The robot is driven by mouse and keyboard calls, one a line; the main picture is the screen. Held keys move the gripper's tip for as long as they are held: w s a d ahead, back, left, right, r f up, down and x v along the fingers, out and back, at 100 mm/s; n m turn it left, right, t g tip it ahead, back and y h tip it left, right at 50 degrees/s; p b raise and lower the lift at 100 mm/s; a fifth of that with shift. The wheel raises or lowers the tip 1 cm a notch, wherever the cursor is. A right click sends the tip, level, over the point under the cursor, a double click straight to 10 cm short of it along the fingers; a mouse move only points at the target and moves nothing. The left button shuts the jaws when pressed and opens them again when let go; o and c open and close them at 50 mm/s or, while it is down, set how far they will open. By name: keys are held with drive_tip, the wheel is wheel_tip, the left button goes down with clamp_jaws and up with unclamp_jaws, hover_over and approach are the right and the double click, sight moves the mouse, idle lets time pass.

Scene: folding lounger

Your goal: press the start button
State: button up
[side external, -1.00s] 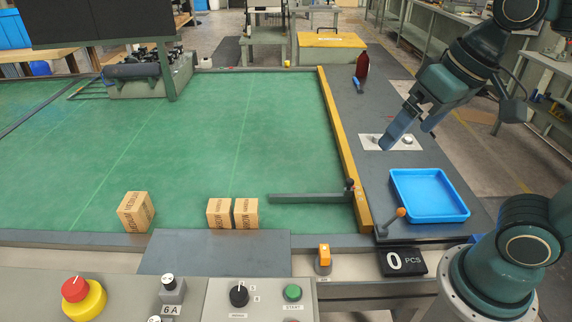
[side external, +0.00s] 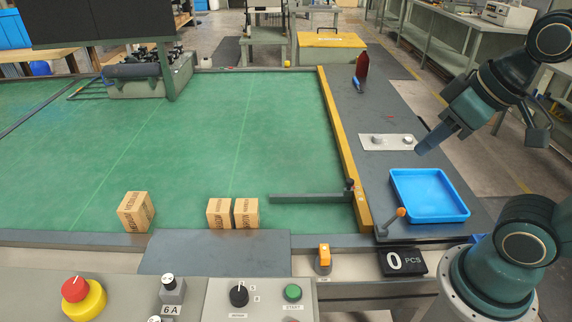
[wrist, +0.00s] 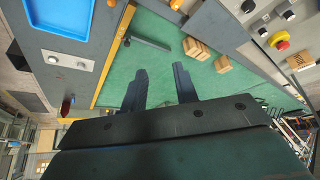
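The start button is a green round button (side external: 292,292) on the grey control panel (side external: 262,310) at the front, above a START label. My gripper (side external: 422,138) is at the right in the side view, above the side table and behind the blue tray, far from the button. In the wrist view my gripper (wrist: 160,76) shows two dark fingers apart with nothing between them. The panel also shows at the top right of the wrist view, where I cannot make out the green button clearly.
A red emergency stop (side external: 75,289) and a black selector knob (side external: 239,296) are near the button. Three cardboard boxes (side external: 135,212) stand on the green table. A blue tray (side external: 430,216), an orange-tipped lever (side external: 401,212) and a yellow rail (side external: 345,150) are at the right.

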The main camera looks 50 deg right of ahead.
clamp_jaws()
idle(1.2)
